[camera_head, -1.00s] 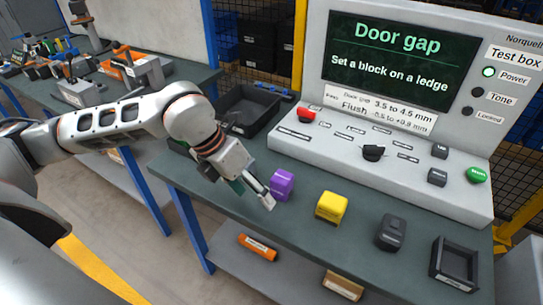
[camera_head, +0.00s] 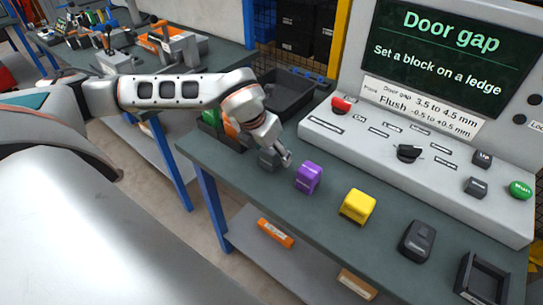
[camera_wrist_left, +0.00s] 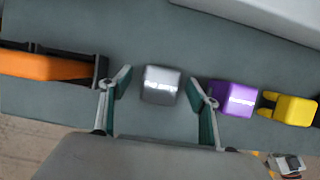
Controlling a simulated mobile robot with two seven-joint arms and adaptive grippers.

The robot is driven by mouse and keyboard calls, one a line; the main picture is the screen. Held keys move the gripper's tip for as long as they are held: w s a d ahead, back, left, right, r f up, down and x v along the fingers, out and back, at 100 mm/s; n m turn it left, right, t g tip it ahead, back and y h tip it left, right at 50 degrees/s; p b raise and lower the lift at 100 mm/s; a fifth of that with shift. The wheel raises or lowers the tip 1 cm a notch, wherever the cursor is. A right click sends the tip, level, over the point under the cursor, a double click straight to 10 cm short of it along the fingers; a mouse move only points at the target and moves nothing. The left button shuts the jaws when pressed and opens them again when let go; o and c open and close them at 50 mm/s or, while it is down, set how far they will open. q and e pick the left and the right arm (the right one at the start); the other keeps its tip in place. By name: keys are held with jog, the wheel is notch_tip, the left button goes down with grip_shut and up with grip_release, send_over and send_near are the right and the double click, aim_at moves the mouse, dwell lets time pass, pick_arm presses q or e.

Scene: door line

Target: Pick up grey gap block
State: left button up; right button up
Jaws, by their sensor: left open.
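The grey gap block (camera_head: 269,158) stands on the green-grey bench top, left of the purple block. In the left wrist view the grey block (camera_wrist_left: 160,84) lies between and just ahead of the two fingertips. My left gripper (camera_head: 285,160) is above the bench beside the grey block and partly hides it in the head view. In the left wrist view my left gripper (camera_wrist_left: 161,86) is open, its fingers apart on either side of the block with gaps between. My right gripper is not in view.
A purple block (camera_head: 308,177) stands close to the right finger. A yellow block (camera_head: 357,206), a dark block (camera_head: 417,240) and a black tray (camera_head: 481,280) follow to the right. The test box (camera_head: 440,160) stands behind. An orange item (camera_wrist_left: 45,66) is left of the fingers.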

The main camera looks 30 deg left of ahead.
pick_arm(q)
jog(key=shift+w+f, duration=0.1)
jog(key=c, duration=1.4)
jog(key=shift+o, duration=0.2)
jog(key=shift+r, duration=0.2)
